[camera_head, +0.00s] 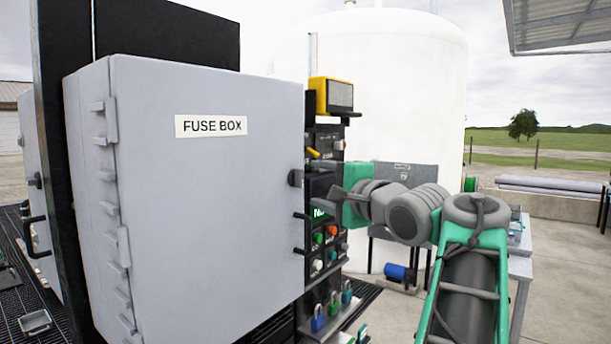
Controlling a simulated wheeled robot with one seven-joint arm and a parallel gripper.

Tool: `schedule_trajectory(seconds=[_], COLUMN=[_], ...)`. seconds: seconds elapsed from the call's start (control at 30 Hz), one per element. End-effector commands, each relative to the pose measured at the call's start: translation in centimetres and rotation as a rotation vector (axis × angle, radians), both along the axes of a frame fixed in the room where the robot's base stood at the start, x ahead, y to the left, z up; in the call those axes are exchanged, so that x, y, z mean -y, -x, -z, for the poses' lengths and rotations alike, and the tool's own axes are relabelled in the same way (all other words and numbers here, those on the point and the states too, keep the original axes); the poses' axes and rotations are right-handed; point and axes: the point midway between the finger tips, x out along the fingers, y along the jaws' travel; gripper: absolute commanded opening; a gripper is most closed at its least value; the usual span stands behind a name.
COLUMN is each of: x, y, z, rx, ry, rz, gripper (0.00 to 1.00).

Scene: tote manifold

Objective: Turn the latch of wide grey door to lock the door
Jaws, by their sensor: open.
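The wide grey door (205,200) of the fuse box is on the left, with a "FUSE BOX" label near its top. It looks shut against its cabinet. A small dark latch (296,178) sits on the door's right edge, about mid-height. My gripper (316,202) is just right of the latch and a little lower in the picture, its dark fingers pointing left. It is open and looks empty. A gap shows between the fingers and the latch, but the depth between them is hard to judge.
A control panel with several buttons (332,232) and a yellow-framed device (332,95) stands directly beside the door, close behind my gripper. Padlocks (318,318) hang below. A large white tank (400,80) stands behind.

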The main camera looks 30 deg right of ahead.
Motion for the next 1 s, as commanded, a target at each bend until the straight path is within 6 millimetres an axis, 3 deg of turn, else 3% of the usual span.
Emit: schedule_trajectory(seconds=[0.2, 0.33, 0.63, 1.0], x=[0.1, 0.3, 0.4, 0.4], y=[-4.4, -6.0, -6.5, -6.5], z=[-0.1, 0.0, 0.2, 0.2], rx=[-0.004, -0.004, -0.004, -0.004], ry=[-0.001, 0.000, 0.002, 0.003], rz=[-0.003, -0.001, 0.002, 0.002], gripper=[0.62, 0.62, 0.62, 0.32])
